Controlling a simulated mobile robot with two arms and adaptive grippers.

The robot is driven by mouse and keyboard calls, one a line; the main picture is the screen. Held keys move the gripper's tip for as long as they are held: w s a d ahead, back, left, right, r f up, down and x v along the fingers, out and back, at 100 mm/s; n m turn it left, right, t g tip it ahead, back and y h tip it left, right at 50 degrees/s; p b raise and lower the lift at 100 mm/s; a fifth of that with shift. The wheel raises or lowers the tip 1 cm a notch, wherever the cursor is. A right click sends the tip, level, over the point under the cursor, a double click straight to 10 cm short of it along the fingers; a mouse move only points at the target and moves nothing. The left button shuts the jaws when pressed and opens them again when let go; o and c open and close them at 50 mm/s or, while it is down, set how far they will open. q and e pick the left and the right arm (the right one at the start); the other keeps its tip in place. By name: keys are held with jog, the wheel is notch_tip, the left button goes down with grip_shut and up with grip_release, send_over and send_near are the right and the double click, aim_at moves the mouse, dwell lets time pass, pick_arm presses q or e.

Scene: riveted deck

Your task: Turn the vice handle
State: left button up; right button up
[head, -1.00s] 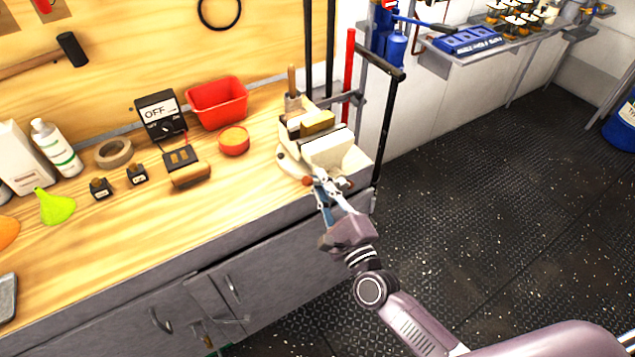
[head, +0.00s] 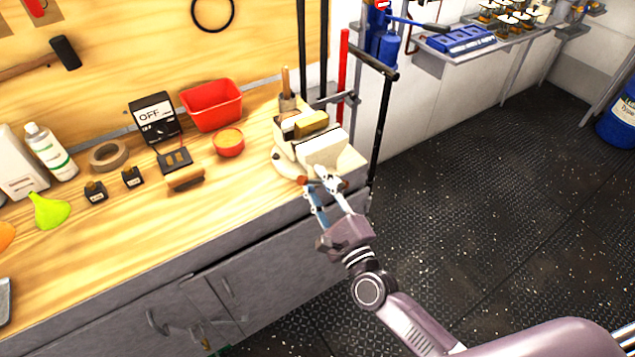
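The cream vice (head: 322,150) stands at the right end of the wooden bench, with a yellowish block (head: 311,123) on its upper part. The vice handle (head: 301,180) is at its front; a small reddish end shows on the left, and the rest is largely hidden by my fingers. My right gripper (head: 317,184) reaches up from the lower right to the front of the vice. Its two fingers are apart, with a gap between them, right at the handle. I cannot tell whether they touch it. My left gripper is not in view.
A red bin (head: 211,104), a round red tub (head: 229,142), a meter marked OFF (head: 155,118) and a tape roll (head: 109,155) lie left of the vice. A black post (head: 382,135) stands close to its right. The dark floor (head: 490,210) at right is clear.

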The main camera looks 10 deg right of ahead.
jog(key=v, duration=1.2)
jog(key=shift+f, duration=0.1)
jog(key=s+d+f+n+g+h, duration=0.1)
jog(key=s+d+f+n+g, duration=0.3)
jog(key=f, duration=0.7)
jog(key=s+a+f+n+g, duration=0.1)
jog(key=f+n+g, duration=0.1)
jog(key=f+n, duration=0.65)
jog(key=s+d+f+n+g+h, duration=0.1)
jog(key=s+d+f+n+g, duration=0.15)
jog(key=f, duration=1.15)
jog(key=s+d+f+n+g, duration=0.1)
jog(key=s+f+n+g, duration=0.2)
jog(key=s+f, duration=0.3)
jog(key=s+d+f+n+g+h, duration=0.1)
jog(key=s+f+n+g, duration=0.2)
jog(key=s+f, duration=0.4)
jog(key=s+d+f+n+g+h, duration=0.1)
jog(key=s+f+n+g, duration=0.2)
jog(key=s+f, duration=0.4)
jog(key=s+n, duration=0.1)
jog(key=s, duration=0.8)
jog(key=shift+s+d+n+g, duration=0.15)
jog(key=shift+d+n+g, duration=0.2)
jog(key=shift+n, duration=0.05)
